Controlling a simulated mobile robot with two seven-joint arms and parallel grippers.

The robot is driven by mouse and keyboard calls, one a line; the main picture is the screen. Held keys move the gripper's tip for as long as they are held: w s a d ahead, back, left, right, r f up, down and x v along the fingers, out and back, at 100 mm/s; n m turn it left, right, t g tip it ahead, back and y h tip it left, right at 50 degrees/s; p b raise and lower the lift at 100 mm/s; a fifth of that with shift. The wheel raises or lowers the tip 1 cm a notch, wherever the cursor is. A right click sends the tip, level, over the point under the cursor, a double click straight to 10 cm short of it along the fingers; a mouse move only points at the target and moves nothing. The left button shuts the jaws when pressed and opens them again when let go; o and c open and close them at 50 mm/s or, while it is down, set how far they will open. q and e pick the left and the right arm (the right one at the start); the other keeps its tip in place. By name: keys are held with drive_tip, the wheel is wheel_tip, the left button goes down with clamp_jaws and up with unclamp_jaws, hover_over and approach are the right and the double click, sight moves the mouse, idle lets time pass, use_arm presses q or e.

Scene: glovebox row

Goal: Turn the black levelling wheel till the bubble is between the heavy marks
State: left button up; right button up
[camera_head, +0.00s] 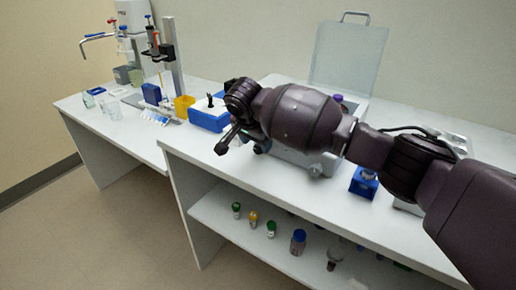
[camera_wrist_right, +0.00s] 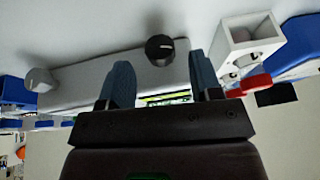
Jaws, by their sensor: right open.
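The black levelling wheel (camera_wrist_right: 160,48), with a pale mark on its face, shows in the right wrist view on a pale grey instrument (camera_wrist_right: 75,85). It lies ahead of my right gripper (camera_wrist_right: 159,64), roughly between the lines of the two blue-grey fingers. The fingers are apart with nothing held; I cannot tell whether either touches the instrument. A yellow-green strip (camera_wrist_right: 165,98), probably the bubble vial, shows between the fingers, partly covered; bubble and marks are too small to read.
A grey knob (camera_wrist_right: 38,80) is on the instrument's other end. A white block with a red part (camera_wrist_right: 250,85) stands close to the right finger. A blue box (camera_head: 208,120) sits left of my gripper. A raised lid (camera_head: 347,55) stands behind. Several vials are on the shelf below.

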sight(258, 146)
drive_tip(key=shift+x, duration=1.25)
drive_tip(key=shift+w+d+f+b, duration=0.1)
drive_tip(key=shift+f+b, duration=0.2)
drive_tip(key=shift+b, duration=0.05)
drive_tip(key=shift+c, duration=0.4)
